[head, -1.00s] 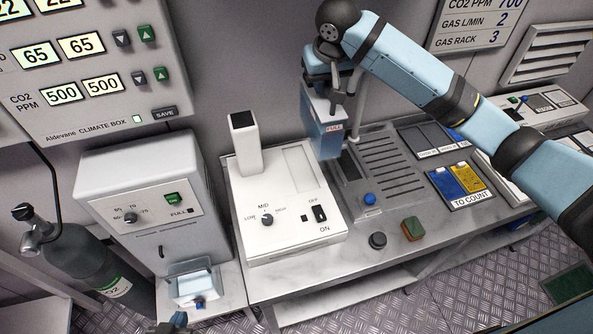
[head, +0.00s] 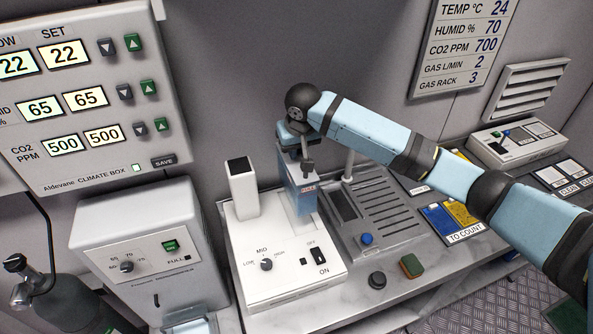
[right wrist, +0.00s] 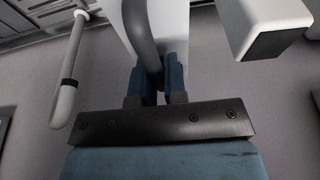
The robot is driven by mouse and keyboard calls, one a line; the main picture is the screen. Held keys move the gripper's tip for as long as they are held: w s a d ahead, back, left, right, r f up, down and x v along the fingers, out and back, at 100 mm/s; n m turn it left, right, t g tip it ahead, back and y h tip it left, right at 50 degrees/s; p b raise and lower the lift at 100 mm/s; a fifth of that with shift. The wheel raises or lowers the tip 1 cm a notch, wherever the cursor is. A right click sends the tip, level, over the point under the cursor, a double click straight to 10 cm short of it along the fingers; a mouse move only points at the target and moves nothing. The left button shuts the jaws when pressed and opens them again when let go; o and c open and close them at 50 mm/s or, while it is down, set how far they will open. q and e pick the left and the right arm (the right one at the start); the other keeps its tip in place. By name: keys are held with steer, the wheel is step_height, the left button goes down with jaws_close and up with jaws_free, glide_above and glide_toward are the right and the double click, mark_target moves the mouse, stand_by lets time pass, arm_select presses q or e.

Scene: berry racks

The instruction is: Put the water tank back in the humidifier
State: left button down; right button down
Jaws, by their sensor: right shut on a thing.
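The water tank (head: 302,199) is a blue-grey upright box with a small label. My right gripper (head: 307,167) is shut on its handle from above. In the right wrist view the fingers (right wrist: 156,84) close on a grey curved handle (right wrist: 140,32). The humidifier (head: 283,285) is the white unit with a LOW-MID-HIGH knob, an ON/OFF switch and a square chimney (head: 243,190). The tank stands over the humidifier's back right part, right of the chimney, and hides the recess there. I cannot tell whether its lower end is inside the recess. My left gripper is not in view.
A grey grilled device (head: 378,208) with a thin upright pole (head: 349,166) stands close right of the tank. A white cabinet (head: 140,255) is at left. A black knob (head: 377,280) and a green-brown block (head: 411,266) lie on the bench front.

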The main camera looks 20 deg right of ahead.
steer(key=shift+s+f+p+x, duration=0.1)
steer(key=shift+s+x, duration=0.2)
steer(key=shift+x, duration=0.9)
steer(key=shift+s+f+p+x, duration=0.1)
steer(key=shift+s+x, duration=0.15)
steer(key=shift+x, duration=1)
steer(key=shift+s+f+p+x, duration=0.1)
steer(key=shift+s+x, duration=0.2)
steer(key=shift+x, duration=0.9)
steer(key=shift+r, duration=0.1)
steer(key=c, duration=1.2)
jaws_free()
steer(key=shift+s, duration=0.1)
steer(key=shift+o, duration=0.2)
steer(key=b+v, duration=0.1)
steer(key=v, duration=1.1)
steer(key=shift+s, duration=0.1)
